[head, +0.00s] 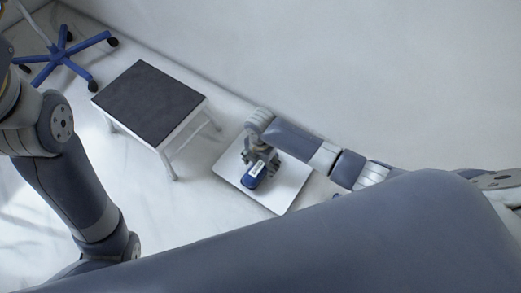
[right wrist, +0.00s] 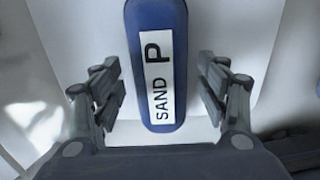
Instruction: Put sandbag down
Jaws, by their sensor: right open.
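The sandbag (head: 252,181) is a blue, rounded bag with a white label. It lies on a white square board or tray (head: 288,194) in the head view. In the right wrist view the sandbag (right wrist: 184,62) reads "SAND P" and lies between the fingers, with a gap on each side. My right gripper (head: 260,162) is above the sandbag; in the right wrist view its fingers (right wrist: 160,92) are spread open and hold nothing. My left arm comes in at the left of the head view, but its gripper is out of view.
A step stool (head: 149,101) with a dark top and white legs stands left of the white board. A blue wheeled base (head: 66,53) is at the upper left. A plain wall rises behind the board. Bare pale floor lies between stool and board.

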